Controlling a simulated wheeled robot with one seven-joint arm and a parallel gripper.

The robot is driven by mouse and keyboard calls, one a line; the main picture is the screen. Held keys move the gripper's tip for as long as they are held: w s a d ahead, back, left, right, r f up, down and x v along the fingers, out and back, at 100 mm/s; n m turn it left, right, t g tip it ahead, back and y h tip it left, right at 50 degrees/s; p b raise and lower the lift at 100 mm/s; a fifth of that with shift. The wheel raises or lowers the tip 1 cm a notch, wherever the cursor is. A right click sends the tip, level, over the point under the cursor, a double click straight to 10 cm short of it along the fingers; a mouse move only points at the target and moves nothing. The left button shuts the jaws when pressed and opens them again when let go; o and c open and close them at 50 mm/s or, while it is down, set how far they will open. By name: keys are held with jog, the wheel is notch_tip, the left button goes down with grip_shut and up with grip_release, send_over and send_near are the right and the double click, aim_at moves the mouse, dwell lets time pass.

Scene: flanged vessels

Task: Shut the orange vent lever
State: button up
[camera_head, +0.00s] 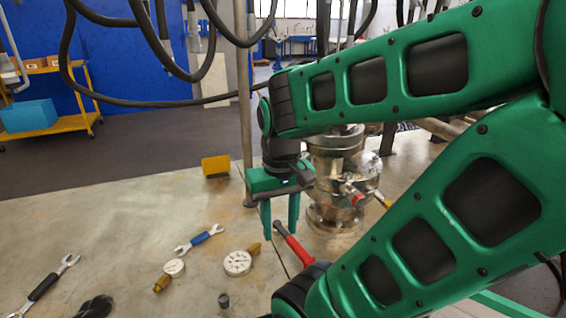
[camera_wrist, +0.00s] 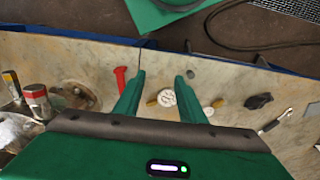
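A metal flanged vessel (camera_head: 338,150) stands on the bench, partly behind my arm. In the wrist view, a red-topped handle (camera_wrist: 35,92) and a yellow-orange handle (camera_wrist: 11,78) show at the left edge. I cannot tell for sure which is the orange vent lever. My gripper (camera_head: 280,222) points down, open and empty, left of the vessel and apart from both levers; its fingers also show in the wrist view (camera_wrist: 160,78).
A red-handled tool (camera_head: 292,245) lies on the bench near my gripper. Two gauges (camera_head: 237,263), a blue-handled wrench (camera_head: 200,240), a black-handled wrench (camera_head: 45,287) and a yellow block (camera_head: 215,166) are further left. A vertical pole (camera_head: 244,90) stands behind my gripper.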

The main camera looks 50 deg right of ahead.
jog(key=w+a+f+n+t+h, duration=0.1)
jog(key=w+a+f, duration=0.1)
jog(key=w, duration=0.6)
jog(key=w+a+f+t+h, duration=0.1)
jog(key=w+a, duration=0.1)
jog(key=w, duration=0.7)
jog(key=d+f+m+g+h, duration=0.4)
jog(key=d+m+g+h, duration=0.3)
jog(key=d+m, duration=0.55)
notch_tip(320, 180, up, 10)
jog(key=d+r+m+g+h, duration=0.1)
jog(key=d+m+g+h, duration=0.1)
jog(key=m+g+h, duration=0.5)
jog(key=s+d+t, duration=0.1)
jog(key=d, duration=0.1)
jog(key=s+d+m+t, duration=0.1)
jog(key=s+d, duration=0.1)
jog(key=d, duration=0.1)
jog(key=s+d, duration=0.2)
jog(key=d, duration=0.1)
jog(key=shift+d+f+m+t+y, duration=0.15)
jog(key=shift+f+m+t+y, duration=0.15)
jog(key=shift+m+t, duration=0.1)
